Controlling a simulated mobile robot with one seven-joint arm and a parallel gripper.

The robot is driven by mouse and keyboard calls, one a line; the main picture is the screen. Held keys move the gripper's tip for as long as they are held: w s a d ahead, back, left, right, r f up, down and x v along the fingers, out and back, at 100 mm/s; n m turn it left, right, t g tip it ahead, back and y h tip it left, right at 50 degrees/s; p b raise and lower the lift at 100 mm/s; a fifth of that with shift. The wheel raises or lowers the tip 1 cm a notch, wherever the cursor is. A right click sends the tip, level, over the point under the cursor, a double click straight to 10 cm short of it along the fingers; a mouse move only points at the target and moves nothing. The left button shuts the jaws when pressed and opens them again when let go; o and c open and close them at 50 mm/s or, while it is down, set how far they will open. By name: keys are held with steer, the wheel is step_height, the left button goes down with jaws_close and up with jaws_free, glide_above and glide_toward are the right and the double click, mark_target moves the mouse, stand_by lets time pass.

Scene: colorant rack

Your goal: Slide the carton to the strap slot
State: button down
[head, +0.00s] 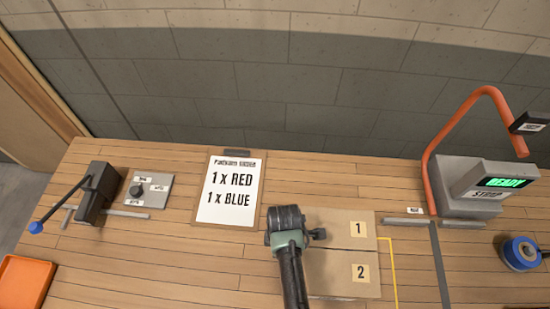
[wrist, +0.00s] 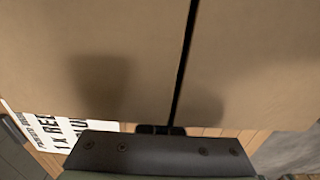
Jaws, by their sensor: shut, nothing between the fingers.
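The brown carton (head: 340,275) lies on the wooden bench, with labels 1 and 2 on its two top flaps. Its dark centre seam fills the middle of the wrist view, between two brown flaps (wrist: 90,60). My gripper (head: 318,234) is over the carton's left part in the head view, shut and empty. Its fingertips (wrist: 160,130) show at the seam's lower end in the wrist view; whether they touch the carton I cannot tell. My arm hides the carton's left edge. A yellow line (head: 394,270) and a grey strip (head: 440,265) lie right of the carton.
A strapping machine (head: 470,185) with an orange arch and green READY display stands at right, a blue tape roll (head: 520,253) near it. A clipboard (head: 230,190) reads 1 x RED, 1 x BLUE. A lever device (head: 97,192) and orange tray (head: 25,282) are at left.

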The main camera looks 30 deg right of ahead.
steer(key=s+d+b, duration=0.1)
steer(key=s+d, duration=0.5)
steer(key=d, duration=0.3)
steer(key=s+d+b, duration=0.2)
steer(key=s+d, duration=0.4)
steer(key=d, duration=0.3)
steer(key=s+d+b, duration=0.2)
steer(key=s+d, duration=0.4)
steer(key=d, duration=0.3)
steer(key=shift+s+f, duration=0.1)
steer(key=shift+s, duration=0.05)
steer(key=shift+s+d, duration=0.1)
steer(key=shift+d, duration=0.05)
